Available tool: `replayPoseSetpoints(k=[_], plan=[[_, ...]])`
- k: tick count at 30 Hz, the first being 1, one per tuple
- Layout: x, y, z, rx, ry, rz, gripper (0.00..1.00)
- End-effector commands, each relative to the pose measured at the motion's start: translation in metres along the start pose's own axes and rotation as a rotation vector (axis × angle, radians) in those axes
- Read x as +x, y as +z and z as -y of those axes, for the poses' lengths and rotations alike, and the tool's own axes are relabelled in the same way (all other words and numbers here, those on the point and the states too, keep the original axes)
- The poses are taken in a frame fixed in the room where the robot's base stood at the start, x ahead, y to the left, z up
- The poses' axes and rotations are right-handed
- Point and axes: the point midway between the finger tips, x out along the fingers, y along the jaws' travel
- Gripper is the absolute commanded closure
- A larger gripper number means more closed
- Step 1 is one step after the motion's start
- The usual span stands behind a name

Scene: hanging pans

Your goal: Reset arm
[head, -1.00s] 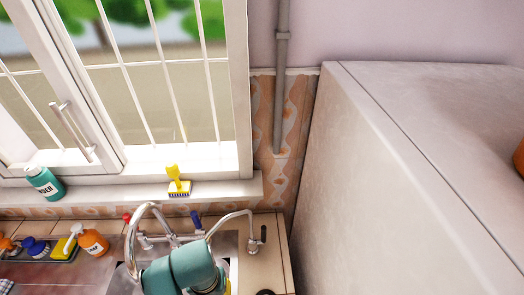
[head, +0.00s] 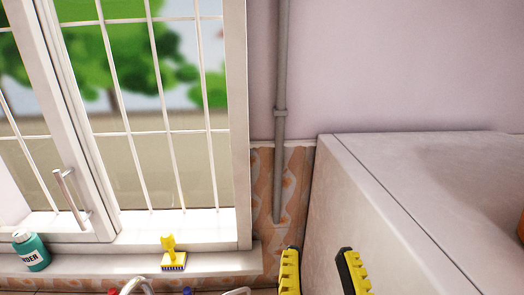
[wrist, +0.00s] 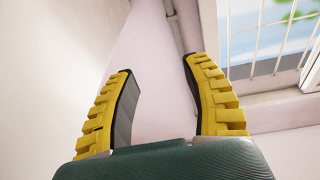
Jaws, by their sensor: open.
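My gripper (head: 318,272) shows at the bottom of the head view, its two yellow ridged fingers pointing up. The fingers are spread apart with nothing between them. In the wrist view my gripper (wrist: 158,85) is also open and empty, with the pale wall beyond it. It is in front of the wall corner and the large pale cabinet, touching nothing that I can see. The rest of my arm is out of the head view.
A barred window (head: 150,130) is at the left. On its sill (head: 110,264) are a teal bottle (head: 31,252) and a yellow brush (head: 171,254). A grey pipe (head: 281,120) runs down the wall. A large pale cabinet (head: 400,210) fills the right. Tap tops show at the bottom edge.

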Motion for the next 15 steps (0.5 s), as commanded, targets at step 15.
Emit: replayPoseSetpoints(k=[15], plan=[[0.025,-0.193,0.012,-0.054,-0.004,-0.144,0.51]])
